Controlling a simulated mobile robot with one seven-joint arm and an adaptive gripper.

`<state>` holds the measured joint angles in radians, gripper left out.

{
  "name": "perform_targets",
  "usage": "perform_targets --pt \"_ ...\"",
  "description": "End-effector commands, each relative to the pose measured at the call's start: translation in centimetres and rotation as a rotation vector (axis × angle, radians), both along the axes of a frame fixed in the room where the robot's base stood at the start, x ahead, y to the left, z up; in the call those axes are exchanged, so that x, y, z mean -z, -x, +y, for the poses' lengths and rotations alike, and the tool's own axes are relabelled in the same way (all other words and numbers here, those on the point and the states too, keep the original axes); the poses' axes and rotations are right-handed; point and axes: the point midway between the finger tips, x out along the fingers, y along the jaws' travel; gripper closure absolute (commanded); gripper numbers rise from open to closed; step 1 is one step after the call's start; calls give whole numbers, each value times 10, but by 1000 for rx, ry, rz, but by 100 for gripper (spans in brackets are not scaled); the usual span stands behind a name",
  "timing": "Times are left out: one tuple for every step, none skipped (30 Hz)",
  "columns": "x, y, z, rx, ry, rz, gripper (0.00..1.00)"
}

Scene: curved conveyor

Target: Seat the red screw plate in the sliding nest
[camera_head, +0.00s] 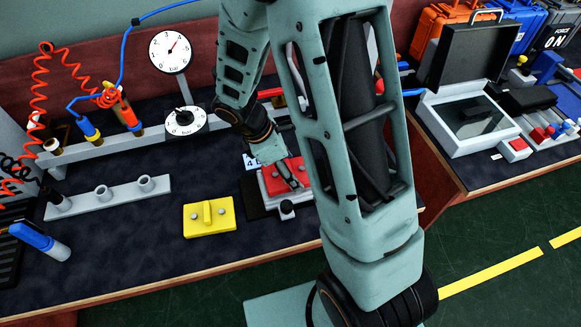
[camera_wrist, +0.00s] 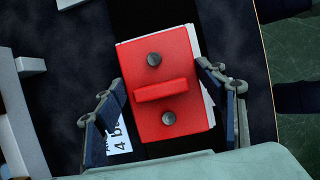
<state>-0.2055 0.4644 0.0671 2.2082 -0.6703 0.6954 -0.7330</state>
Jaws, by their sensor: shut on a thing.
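The red screw plate (camera_wrist: 180,118) has two dark screw heads and a raised red bar across its middle. It also shows in the head view (camera_head: 273,184), partly hidden by my gripper (camera_head: 290,176). In the wrist view my gripper (camera_wrist: 165,85) has one finger on each side of the plate and is shut on it. The pale sliding nest (camera_wrist: 208,96) shows as a thin rim past the plate's top and right edges, on a black track (camera_wrist: 150,15). The plate is over the nest, slightly turned to it. I cannot tell whether it rests inside.
A yellow plate (camera_head: 210,217) lies left of the nest. A white label (camera_wrist: 116,134) lies beside the track. A grey bar with sockets (camera_head: 110,197) and a dial gauge (camera_head: 170,52) stand left. An open case (camera_head: 466,122) is at right. Dark bench top is free around the yellow plate.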

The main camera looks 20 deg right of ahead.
Motion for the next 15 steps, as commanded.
perform_targets --pt "0 0 0 0 0 0 70" --pt "0 0 0 0 0 0 70" --pt "0 0 0 0 0 0 70" --pt "0 0 0 0 0 0 70" --pt "0 0 0 0 0 0 70" --pt "0 0 0 0 0 0 70" --pt "1 0 0 0 0 0 70" --pt "1 0 0 0 0 0 70" --pt "2 0 0 0 0 0 70" --pt "2 0 0 0 0 0 70" --pt "3 0 0 0 0 0 70" --pt "4 0 0 0 0 0 70" --pt "5 0 0 0 0 0 70" --pt "6 0 0 0 0 0 70" --pt "7 0 0 0 0 0 70"
